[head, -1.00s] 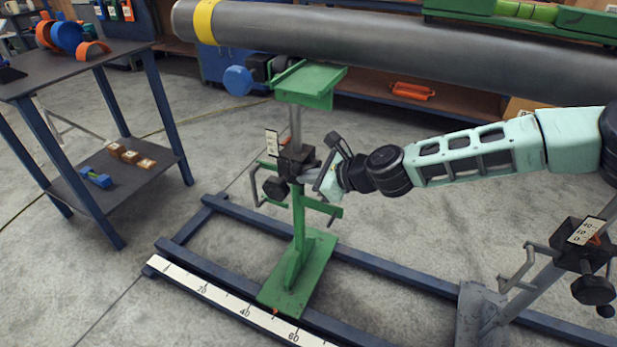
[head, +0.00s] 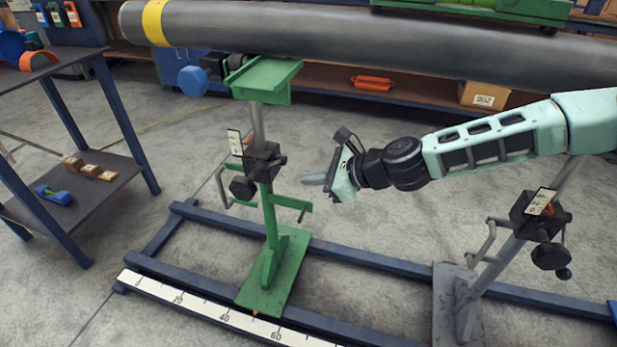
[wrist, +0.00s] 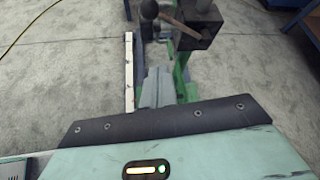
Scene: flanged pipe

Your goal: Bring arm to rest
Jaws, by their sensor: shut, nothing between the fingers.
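My gripper (head: 314,179) is shut and empty, at the end of my mint-green arm in the head view. It is held in the air to the right of the green pipe stand (head: 268,195), with a visible gap between the fingertips and the stand's black clamp block (head: 262,163). In the wrist view my gripper's fingers (wrist: 157,88) show beyond the dark edge of its housing, with the stand's clamp block (wrist: 198,25) above and to the right of them.
A grey pipe (head: 330,35) with a yellow band runs across the top. A second stand (head: 460,300) is at right. Both stands are by a blue floor frame (head: 340,252) with a ruler (head: 190,300). A table (head: 75,55) is at left. The floor between the stands is clear.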

